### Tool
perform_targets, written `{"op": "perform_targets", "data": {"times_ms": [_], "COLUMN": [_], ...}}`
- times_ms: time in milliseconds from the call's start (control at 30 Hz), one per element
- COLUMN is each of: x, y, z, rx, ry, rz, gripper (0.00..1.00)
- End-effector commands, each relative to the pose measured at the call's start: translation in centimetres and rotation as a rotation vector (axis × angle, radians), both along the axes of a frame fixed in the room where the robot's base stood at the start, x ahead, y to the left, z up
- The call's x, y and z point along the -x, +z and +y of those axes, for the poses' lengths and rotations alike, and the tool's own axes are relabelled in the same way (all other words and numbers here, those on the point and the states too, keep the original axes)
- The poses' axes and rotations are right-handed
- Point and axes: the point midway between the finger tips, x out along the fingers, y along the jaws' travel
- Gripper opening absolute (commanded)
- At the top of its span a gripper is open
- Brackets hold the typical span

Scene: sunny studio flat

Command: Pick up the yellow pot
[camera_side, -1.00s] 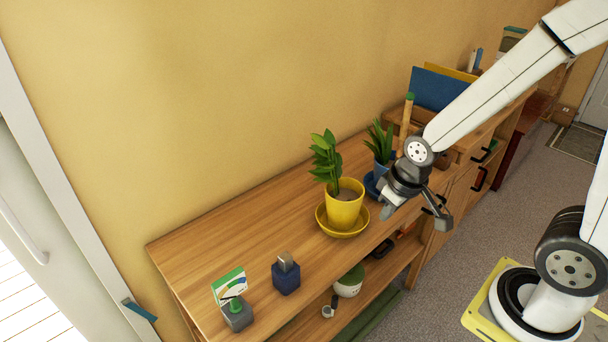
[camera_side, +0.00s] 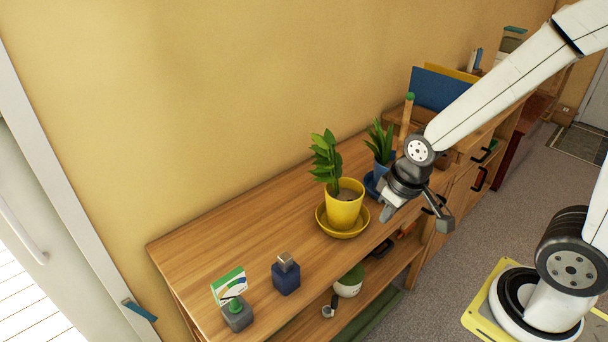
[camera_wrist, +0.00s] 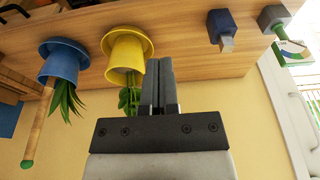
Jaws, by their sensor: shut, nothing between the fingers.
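The yellow pot (camera_side: 343,208) holds a leafy green plant and stands upright on a yellow saucer (camera_side: 320,220) on the wooden shelf top. In the wrist view the yellow pot (camera_wrist: 126,52) appears upside down, left of the fingers, with part of its plant hidden behind them. My gripper (camera_side: 386,212) is in front and to the right of the pot in the side view, apart from it. In the wrist view my gripper (camera_wrist: 160,62) has its fingers together with nothing between them.
A blue pot (camera_side: 380,168) with a plant stands close to the right of the yellow pot. A dark blue bottle (camera_side: 286,278) and a grey holder with a card (camera_side: 237,315) stand at the front left. The shelf top (camera_side: 240,245) between is bare.

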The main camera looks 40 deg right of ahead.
Motion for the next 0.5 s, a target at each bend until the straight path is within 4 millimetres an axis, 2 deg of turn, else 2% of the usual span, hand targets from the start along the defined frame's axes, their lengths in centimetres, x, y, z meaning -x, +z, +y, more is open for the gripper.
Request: {"op": "perform_targets", "data": {"times_ms": [400,433,500], "x": [0.00,0.00,0.00], "y": [0.00,0.00,0.00], "z": [0.00,0.00,0.00], "rx": [0.000,0.000,0.000], "ry": [0.000,0.000,0.000], "rz": [0.000,0.000,0.000], "gripper": [0.00,0.06,0.29]}}
